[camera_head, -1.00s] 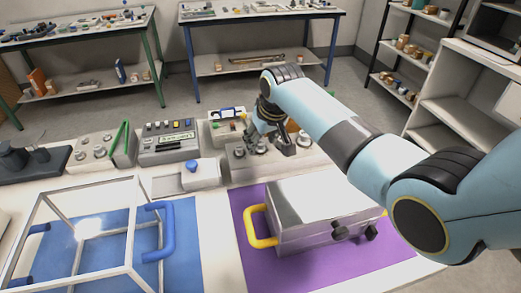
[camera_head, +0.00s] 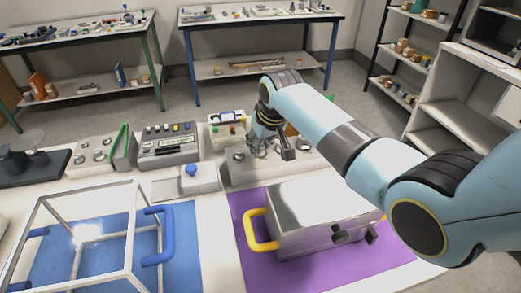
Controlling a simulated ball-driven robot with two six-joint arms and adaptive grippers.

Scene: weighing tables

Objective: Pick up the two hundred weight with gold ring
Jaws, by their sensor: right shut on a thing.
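My right gripper (camera_head: 273,147) is at the grey weight block (camera_head: 245,178) behind the silver box. Its fingers look drawn together around a small metallic weight, mostly hidden between them. I cannot make out a gold ring or a marking on it, or tell whether it is clear of the block. Another metal weight (camera_head: 239,155) stands on the block to the left of the gripper. My left gripper is not in view.
A silver box (camera_head: 310,213) with a yellow handle sits on a purple mat (camera_head: 300,278). A white open frame (camera_head: 133,232) with blue handles stands on a blue mat (camera_head: 186,275). A control panel (camera_head: 168,145) and a blue-knobbed box (camera_head: 199,178) stand left of the block.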

